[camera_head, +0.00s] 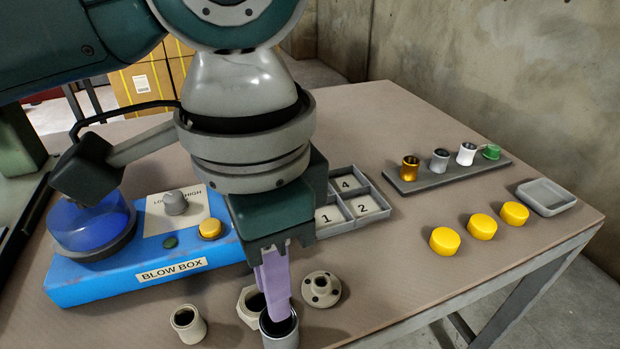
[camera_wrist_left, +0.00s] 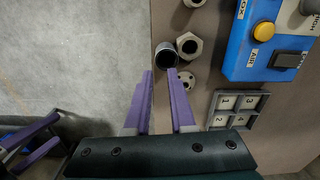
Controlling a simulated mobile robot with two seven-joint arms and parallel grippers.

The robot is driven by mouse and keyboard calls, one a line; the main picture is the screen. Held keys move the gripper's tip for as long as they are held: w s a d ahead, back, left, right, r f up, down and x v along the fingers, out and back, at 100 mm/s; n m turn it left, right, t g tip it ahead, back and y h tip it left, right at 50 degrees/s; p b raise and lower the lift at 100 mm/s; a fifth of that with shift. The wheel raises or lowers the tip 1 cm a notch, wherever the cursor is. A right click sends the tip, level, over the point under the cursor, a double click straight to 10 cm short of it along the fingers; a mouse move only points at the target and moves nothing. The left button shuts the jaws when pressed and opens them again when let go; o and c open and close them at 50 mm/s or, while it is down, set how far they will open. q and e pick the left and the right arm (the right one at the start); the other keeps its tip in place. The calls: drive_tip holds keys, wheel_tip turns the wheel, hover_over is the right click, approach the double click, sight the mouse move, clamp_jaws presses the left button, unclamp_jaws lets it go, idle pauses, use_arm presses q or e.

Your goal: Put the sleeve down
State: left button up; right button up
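The sleeve, a dark grey hollow cylinder (camera_head: 280,340), stands upright at the table's front edge in the head view. It also shows in the left wrist view (camera_wrist_left: 160,60), just beyond my fingertips. My left gripper (camera_head: 277,308) points down at it, and a purple finger overlaps its mouth. In the left wrist view my left gripper (camera_wrist_left: 160,73) has its fingers apart. The right finger overlaps the sleeve's edge, and the left finger is clear of it. I cannot tell whether either finger touches it. My right gripper (camera_wrist_left: 35,138) is open and empty at the lower left.
A beige cylinder (camera_head: 188,325), a hex nut (camera_head: 247,305) and a round flange (camera_head: 321,290) lie close by. The blue blow box (camera_head: 120,280) is left, the numbered tray (camera_head: 350,224) behind. A rack (camera_head: 445,174), yellow caps (camera_head: 445,241) and grey dish (camera_head: 570,203) are right.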

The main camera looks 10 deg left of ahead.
sight(285, 333)
use_arm(q)
drive_tip(key=f, duration=0.2)
drive_tip(key=f+b, duration=0.1)
drive_tip(key=f, duration=0.1)
drive_tip(key=shift+d, duration=0.35)
wheel_tip(285, 333, down, 6)
drive_tip(key=shift+s+r+b, duration=0.1)
drive_tip(key=shift+r+b, duration=0.1)
drive_tip(key=shift+b, duration=0.8)
use_arm(e)
drive_tip(key=f, duration=0.1)
drive_tip(key=d+f, duration=0.1)
drive_tip(key=f, duration=0.1)
drive_tip(key=shift+w, duration=0.15)
use_arm(q)
clamp_jaws()
